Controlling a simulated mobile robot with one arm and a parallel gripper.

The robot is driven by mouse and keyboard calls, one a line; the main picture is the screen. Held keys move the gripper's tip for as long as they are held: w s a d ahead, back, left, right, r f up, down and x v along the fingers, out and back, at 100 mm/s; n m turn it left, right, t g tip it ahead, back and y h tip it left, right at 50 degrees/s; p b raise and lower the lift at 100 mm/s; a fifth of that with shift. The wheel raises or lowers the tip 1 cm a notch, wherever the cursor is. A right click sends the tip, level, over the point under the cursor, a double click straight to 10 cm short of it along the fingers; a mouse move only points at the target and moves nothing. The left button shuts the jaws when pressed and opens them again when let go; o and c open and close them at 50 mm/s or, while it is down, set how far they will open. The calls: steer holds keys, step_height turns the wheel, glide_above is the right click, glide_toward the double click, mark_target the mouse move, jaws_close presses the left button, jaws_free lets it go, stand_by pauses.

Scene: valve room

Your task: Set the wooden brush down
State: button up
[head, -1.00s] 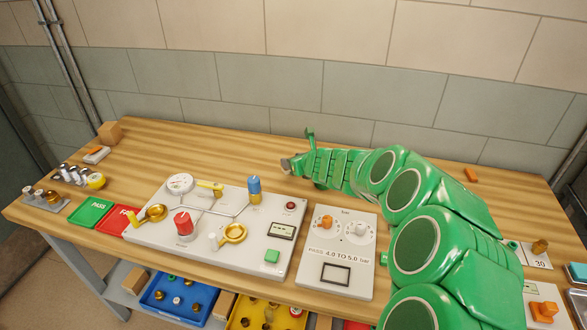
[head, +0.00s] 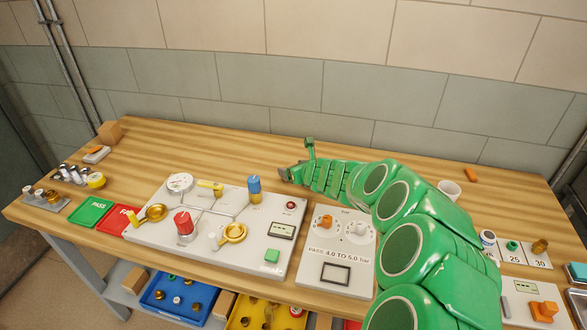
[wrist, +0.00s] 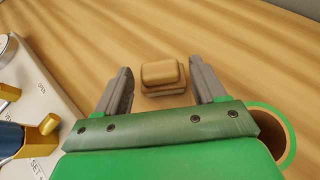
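A small wooden brush (wrist: 163,75), seen as a tan block on a darker layer, is between my gripper's fingers in the wrist view. It appears to rest on the wooden tabletop (wrist: 200,32). My gripper (wrist: 163,88) is open, with a clear gap between each grey finger and the brush. In the head view my gripper (head: 284,174) is low over the bench, behind the white valve panel. The brush cannot be made out there.
The valve panel (head: 150,232) with its blue knob (head: 254,185) stands close to my gripper, at left in the wrist view. A white cup (head: 449,191) and an orange block (head: 471,174) are to the right. The back strip of bench left of my gripper is clear.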

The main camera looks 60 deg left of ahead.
steer(key=shift+r, duration=0.1)
steer(key=shift+v, duration=6.05)
